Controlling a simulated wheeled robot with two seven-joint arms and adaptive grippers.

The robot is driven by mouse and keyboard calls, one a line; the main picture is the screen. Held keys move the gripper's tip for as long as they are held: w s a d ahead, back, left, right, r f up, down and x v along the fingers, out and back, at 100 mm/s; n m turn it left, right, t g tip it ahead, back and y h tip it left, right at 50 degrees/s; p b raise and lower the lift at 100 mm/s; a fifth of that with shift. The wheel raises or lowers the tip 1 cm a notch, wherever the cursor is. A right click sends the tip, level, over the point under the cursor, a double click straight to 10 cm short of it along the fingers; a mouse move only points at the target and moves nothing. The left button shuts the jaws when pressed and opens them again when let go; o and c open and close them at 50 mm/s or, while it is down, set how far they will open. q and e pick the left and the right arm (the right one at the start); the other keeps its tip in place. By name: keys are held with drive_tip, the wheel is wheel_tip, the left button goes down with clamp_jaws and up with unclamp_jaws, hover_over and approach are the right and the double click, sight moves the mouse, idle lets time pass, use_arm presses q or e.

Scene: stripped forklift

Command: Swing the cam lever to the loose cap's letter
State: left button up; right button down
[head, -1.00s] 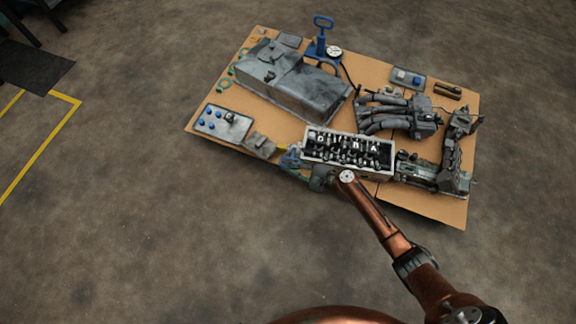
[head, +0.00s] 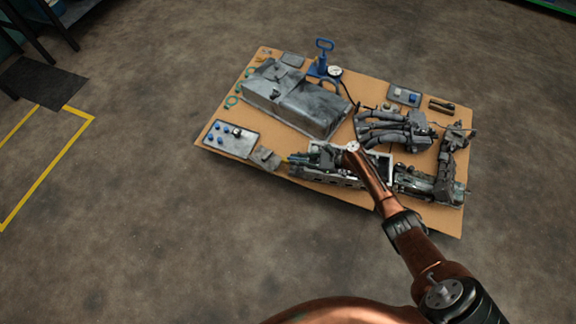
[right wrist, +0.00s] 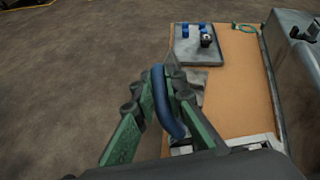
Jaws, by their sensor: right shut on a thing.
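The cylinder head (head: 342,181) lies at the front middle of the board. My right wrist and arm cover much of its top, so I cannot read the cap letters or tell which cap is loose. My right gripper (head: 298,159) is at the head's left end. In the right wrist view its green fingers (right wrist: 166,82) are shut on a curved blue bar (right wrist: 162,100), which looks like the cam lever's handle. The lever's far end and pivot are hidden. My left gripper is in neither view.
A grey tray (head: 247,146) with several blue parts lies at the board's left. A big grey cover (head: 290,100) lies behind. A blue-handled tool with a gauge (head: 323,62) stands at the back. A pipe manifold (head: 390,132) is on the right. Open floor surrounds the board.

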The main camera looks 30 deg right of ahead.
drive_tip(key=shift+w+d+r, duration=0.15)
drive_tip(key=shift+w+d, duration=0.25)
drive_tip(key=c, duration=2)
unclamp_jaws()
drive_tip(key=shift+o, duration=0.2)
drive_tip(key=v, duration=1.2)
